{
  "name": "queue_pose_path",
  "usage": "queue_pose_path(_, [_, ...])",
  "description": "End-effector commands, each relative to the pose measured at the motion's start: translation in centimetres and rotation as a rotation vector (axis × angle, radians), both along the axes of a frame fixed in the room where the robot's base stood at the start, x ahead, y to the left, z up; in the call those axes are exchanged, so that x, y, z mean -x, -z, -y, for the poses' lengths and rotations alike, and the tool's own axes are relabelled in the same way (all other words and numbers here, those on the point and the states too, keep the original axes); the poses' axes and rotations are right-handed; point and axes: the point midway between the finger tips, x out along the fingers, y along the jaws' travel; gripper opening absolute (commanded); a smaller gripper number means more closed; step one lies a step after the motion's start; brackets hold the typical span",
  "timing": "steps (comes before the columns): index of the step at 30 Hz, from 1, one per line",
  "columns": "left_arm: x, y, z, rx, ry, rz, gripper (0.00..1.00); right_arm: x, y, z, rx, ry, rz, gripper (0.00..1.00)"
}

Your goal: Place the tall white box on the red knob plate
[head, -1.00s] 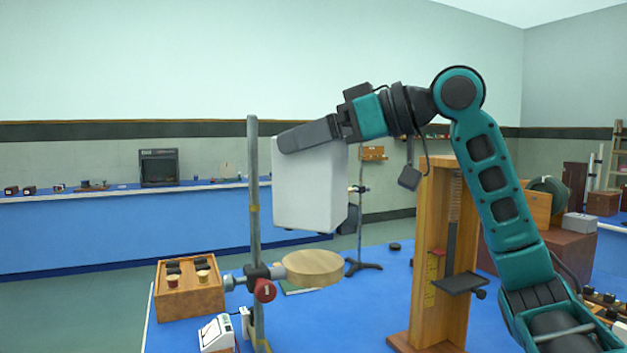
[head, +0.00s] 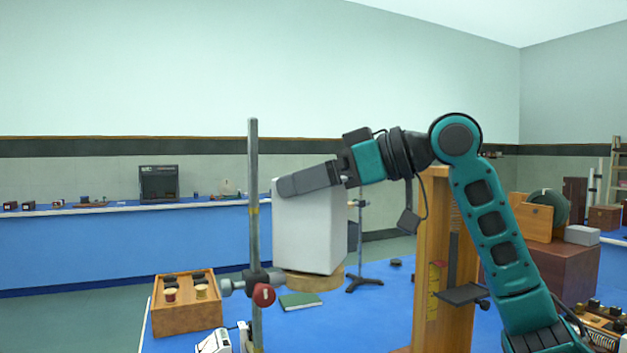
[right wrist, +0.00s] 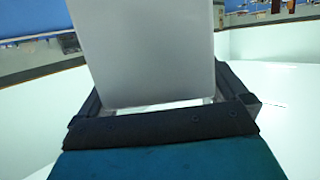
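The tall white box (head: 308,235) is upright, slightly tilted, in the head view. My right gripper (head: 283,188) is shut on its upper part, and in the right wrist view the box (right wrist: 150,50) stands between the two fingers of the gripper (right wrist: 165,100). The round wooden plate (head: 328,281) with the red knob (head: 264,294) on its clamp is directly under the box, which hides much of the plate. The box's bottom is at or just above the plate; I cannot tell whether they touch. My left gripper is out of view.
A metal rod (head: 253,180) stands just left of the box. A tall wooden stand (head: 434,230) is to the right, near my arm. A wooden crate (head: 187,318) and a green book (head: 301,301) are on the blue bench. A thin stand (head: 361,240) rises behind.

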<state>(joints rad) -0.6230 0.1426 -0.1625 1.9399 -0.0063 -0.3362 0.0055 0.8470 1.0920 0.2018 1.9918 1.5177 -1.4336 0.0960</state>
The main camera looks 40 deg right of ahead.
Motion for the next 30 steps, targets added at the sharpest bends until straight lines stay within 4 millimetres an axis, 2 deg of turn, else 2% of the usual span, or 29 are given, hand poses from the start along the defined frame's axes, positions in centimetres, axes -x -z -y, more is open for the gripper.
queue_pose_path(8, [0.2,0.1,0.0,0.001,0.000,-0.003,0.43,0.4,-0.3,0.3,0.000,0.002,0.001,1.00])
queue_pose_path(11, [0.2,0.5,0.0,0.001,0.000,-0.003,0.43,1.7,-0.6,1.0,0.000,0.004,0.001,1.00])
queue_pose_path(21, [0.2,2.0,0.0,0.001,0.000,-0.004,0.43,7.8,-2.8,4.1,0.001,0.003,0.003,1.00])
queue_pose_path(25, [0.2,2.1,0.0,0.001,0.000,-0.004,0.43,9.3,-3.4,4.9,-0.001,0.002,0.001,1.00])
queue_pose_path(30, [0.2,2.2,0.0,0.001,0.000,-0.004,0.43,10.2,-3.7,5.3,0.000,0.000,0.000,1.00])
